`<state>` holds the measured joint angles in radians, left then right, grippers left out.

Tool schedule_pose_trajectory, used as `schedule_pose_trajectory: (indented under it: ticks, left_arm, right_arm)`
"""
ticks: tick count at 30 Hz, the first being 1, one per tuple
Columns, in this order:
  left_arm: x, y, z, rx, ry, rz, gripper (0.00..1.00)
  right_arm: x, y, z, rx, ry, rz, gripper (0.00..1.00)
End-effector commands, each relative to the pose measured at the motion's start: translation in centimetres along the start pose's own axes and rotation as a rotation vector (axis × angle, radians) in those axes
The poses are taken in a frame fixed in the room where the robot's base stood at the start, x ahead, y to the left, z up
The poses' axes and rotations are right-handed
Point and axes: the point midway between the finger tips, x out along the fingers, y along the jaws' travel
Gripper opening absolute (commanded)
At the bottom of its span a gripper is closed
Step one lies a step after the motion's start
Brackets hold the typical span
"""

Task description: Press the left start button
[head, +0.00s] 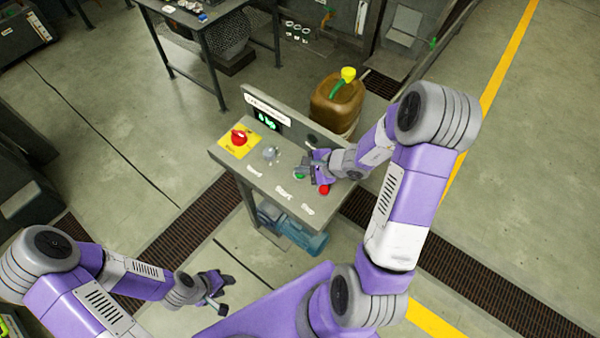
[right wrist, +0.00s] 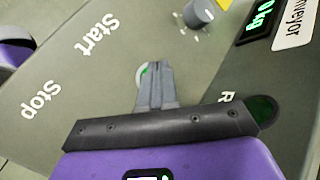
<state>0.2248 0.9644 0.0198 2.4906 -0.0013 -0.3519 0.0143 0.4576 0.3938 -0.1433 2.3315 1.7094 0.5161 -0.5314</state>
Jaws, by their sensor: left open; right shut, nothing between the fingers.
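The green start button (head: 299,176) is on the sloped grey control panel, by the "Start" label. In the right wrist view, the green button (right wrist: 143,71) shows partly beside my fingertips and is partly hidden by them. My right gripper (head: 306,170) is shut and empty, its tips at or just above the button; contact cannot be told. It also shows in the right wrist view (right wrist: 154,66). The red stop button (head: 323,189) is just right of it. My left gripper (head: 224,293) is open and empty, low in the head view, away from the panel.
The panel (head: 228,160) also bears a red emergency knob (head: 239,137) on a yellow plate, a grey dial (head: 270,153) and a green display (head: 267,121). A brown canister (head: 334,105) stands behind it. A dark table (head: 205,30) is further back. Open floor lies left.

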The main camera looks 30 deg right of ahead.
Motion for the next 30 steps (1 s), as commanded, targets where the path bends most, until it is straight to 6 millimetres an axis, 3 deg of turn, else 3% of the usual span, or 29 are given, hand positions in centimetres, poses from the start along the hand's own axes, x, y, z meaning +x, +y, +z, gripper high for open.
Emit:
schedule_pose_trajectory:
  ticks: [14, 30]
  left_arm:
    - [0.6, -0.22, -0.03, 0.0, 0.0, 0.0, 0.43]
    - [-0.19, 0.07, 0.01, 0.0, 0.0, 0.0, 0.43]
  right_arm:
    - [0.33, 0.28, -0.25, -0.001, 0.001, 0.001, 0.0]
    - [-0.54, -0.35, 0.35, 0.0, 0.001, 0.001, 0.0]
